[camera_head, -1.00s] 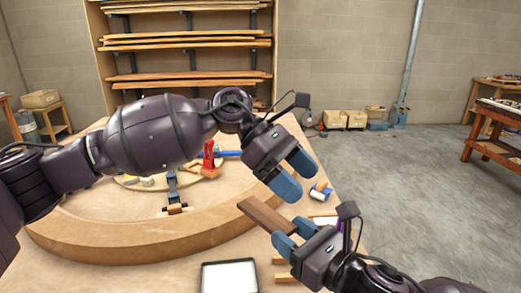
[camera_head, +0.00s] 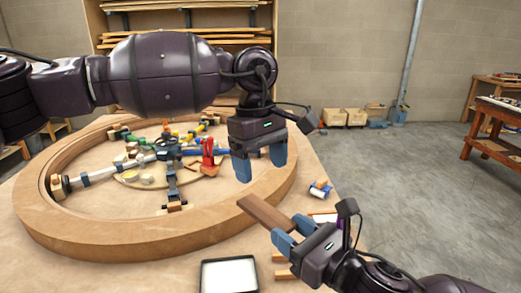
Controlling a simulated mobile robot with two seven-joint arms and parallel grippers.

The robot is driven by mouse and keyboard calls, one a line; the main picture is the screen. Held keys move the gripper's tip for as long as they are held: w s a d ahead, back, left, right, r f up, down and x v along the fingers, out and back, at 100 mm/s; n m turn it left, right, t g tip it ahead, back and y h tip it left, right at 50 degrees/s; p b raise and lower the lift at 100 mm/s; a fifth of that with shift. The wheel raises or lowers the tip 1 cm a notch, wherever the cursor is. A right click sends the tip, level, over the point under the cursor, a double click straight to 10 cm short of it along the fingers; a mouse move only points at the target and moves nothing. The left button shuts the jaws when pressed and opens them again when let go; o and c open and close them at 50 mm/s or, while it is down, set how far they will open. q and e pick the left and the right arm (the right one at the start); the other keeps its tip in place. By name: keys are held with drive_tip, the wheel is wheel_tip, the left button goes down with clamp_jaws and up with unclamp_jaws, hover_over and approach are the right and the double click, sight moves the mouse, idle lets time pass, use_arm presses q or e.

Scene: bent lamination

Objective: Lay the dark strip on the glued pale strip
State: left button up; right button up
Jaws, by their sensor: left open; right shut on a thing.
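A dark brown strip (camera_head: 263,211) is held in my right gripper (camera_head: 287,226), whose blue fingers are shut on its near right end. The strip points up and left, raised above the table near the ring's right edge. My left gripper (camera_head: 260,165) is open and empty, pointing down, above and behind the strip's far end and apart from it. I cannot clearly pick out the glued pale strip. Small tan wooden pieces (camera_head: 284,274) lie on the table below my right gripper, partly hidden by it.
A large curved wooden ring (camera_head: 120,246) with clamps and a red upright tool (camera_head: 208,152) inside fills the table's left. A dark-rimmed tray with a white inside (camera_head: 229,276) sits at the front. A small blue-and-white roll (camera_head: 320,189) lies near the table's right edge.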

sight(267, 211)
use_arm(q)
drive_tip(key=f, duration=0.6)
drive_tip(key=s+d+f, duration=0.1)
drive_tip(key=f, duration=0.2)
drive_tip(key=c, duration=0.9)
drive_tip(key=shift+c, duration=0.5)
use_arm(e)
drive_tip(key=o, duration=0.9)
drive_tip(key=shift+o, duration=0.4)
drive_tip(key=shift+d, duration=0.1)
